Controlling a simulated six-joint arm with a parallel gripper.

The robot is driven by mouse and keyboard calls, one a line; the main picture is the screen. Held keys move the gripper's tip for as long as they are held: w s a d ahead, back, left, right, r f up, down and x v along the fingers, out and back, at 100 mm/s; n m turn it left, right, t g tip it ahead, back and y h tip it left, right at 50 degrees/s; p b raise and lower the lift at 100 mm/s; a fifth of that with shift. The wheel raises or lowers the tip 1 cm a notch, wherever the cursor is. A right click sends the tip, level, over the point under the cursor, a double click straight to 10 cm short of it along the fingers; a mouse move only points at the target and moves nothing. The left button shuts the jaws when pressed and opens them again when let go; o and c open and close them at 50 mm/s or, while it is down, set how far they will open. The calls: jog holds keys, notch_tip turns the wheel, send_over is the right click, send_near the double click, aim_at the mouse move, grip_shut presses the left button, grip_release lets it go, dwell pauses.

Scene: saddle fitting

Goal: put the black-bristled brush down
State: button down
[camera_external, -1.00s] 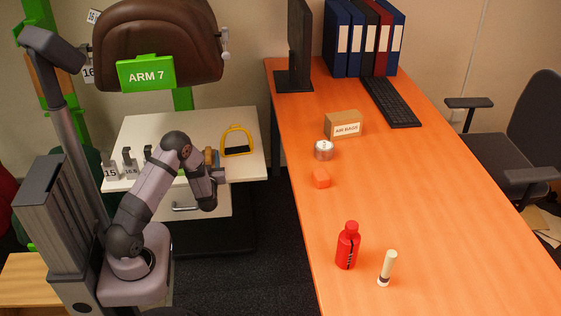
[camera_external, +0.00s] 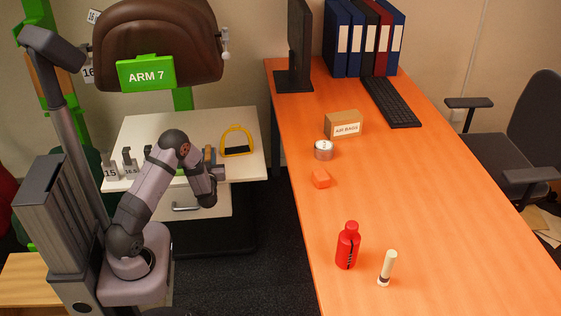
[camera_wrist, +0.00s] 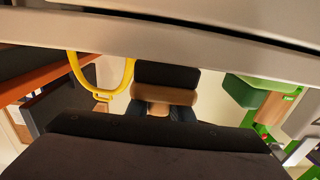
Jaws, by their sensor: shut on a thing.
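The black-bristled brush (camera_wrist: 166,94) shows in the middle of the wrist view, with a tan wooden body and a dark bristle block. My gripper (camera_external: 212,172) is shut on it over the right part of the white drawer table (camera_external: 190,122). In the external view the arm hides most of the brush; a small tan part (camera_external: 209,156) shows beside the gripper. I cannot tell whether the brush touches the tabletop.
A yellow stirrup (camera_external: 237,141) lies behind the gripper and also shows in the wrist view (camera_wrist: 126,80). A green object with a tan part (camera_wrist: 258,92) is at right there. Numbered stands (camera_external: 129,165) line the table's left. The orange desk (camera_external: 430,210) is to the right.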

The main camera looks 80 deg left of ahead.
aim_at(203, 150)
notch_tip(203, 150, up, 9)
jog(key=shift+r+p, duration=0.1)
jog(key=shift+p, duration=0.85)
jog(key=shift+r, duration=0.3)
jog(key=w+d+r+m+t, duration=0.3)
jog(key=w+d+r+t, duration=0.1)
jog(key=r, duration=0.3)
jog(key=w+d+r+m+t+h+p, duration=0.1)
jog(key=w+d+m+t+h+p, duration=0.35)
jog(key=w+d, duration=0.4)
jog(key=w+d+m+t+h+p, duration=0.3)
jog(key=w+d+t+p, duration=0.25)
jog(key=d, duration=0.55)
jog(key=w+d+r+m+t+h+p, duration=0.1)
jog(key=d+r+m+h+p, duration=0.1)
jog(key=d+p, duration=0.4)
jog(key=w+d+r+m+t+h+p, duration=0.1)
jog(key=d+h+p, duration=0.4)
jog(key=d, duration=0.8)
jog(key=w+d+r+m+t+h+p, duration=0.2)
jog(key=d+r+m+h+p, duration=0.1)
jog(key=d+p, duration=0.5)
jog(key=shift+w+d+r+m, duration=0.25)
jog(key=shift+d+r+m, duration=0.5)
jog(key=shift+d+r, duration=0.2)
